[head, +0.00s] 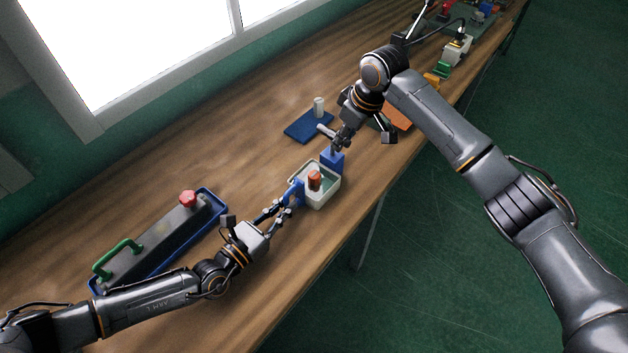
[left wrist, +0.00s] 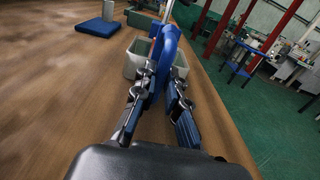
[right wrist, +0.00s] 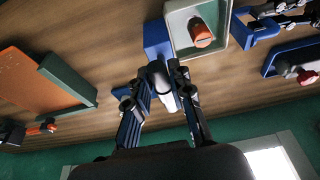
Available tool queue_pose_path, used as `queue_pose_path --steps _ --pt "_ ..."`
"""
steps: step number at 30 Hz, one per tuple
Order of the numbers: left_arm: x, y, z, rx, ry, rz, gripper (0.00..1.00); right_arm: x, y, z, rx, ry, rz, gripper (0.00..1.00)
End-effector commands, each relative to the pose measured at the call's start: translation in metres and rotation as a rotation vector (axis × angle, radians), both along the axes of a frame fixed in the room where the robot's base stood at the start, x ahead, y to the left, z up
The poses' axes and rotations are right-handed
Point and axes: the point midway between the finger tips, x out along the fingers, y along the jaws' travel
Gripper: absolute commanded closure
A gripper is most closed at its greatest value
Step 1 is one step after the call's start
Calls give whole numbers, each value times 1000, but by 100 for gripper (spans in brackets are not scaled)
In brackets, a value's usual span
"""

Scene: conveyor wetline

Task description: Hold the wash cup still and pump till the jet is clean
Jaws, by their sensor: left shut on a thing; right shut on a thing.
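The wash cup is a pale grey open tub (head: 329,200) with a blue handle (head: 295,192) on its left side; the tub also shows in the right wrist view (right wrist: 228,12). My left gripper (head: 289,198) is shut on the blue handle (left wrist: 168,48). A blue block (head: 332,160) adjoins the tub's far side. My right gripper (head: 341,143) is shut on a grey cylindrical handle (right wrist: 162,84) by this block, apparently the pump's. I cannot make out any jet.
A dark blue pad (head: 304,128) with a white cylinder (head: 319,106) lies beyond. A blue-edged tray (head: 209,205) holding a grey unit with a green handle (head: 117,258) and red knob (head: 188,198) is at left. An orange panel (head: 398,116) lies right. The table's front edge is close.

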Motion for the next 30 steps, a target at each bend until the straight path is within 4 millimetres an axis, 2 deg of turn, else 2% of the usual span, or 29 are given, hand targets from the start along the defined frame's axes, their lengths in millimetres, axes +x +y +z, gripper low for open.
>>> queue_pose_path --steps 3,13,20,30 --pt "0 1 -1 3 2 1 100 1 0 12 2 -6 1 100" --pt "0 1 -2 2 3 0 100 1 0 33 3 -6 -1 100" --pt "-1 1 -2 3 4 0 100 1 0 26 2 -4 -2 100" --pt "-1 0 -1 2 2 0 100 1 -1 -6 -1 0 -3 100"
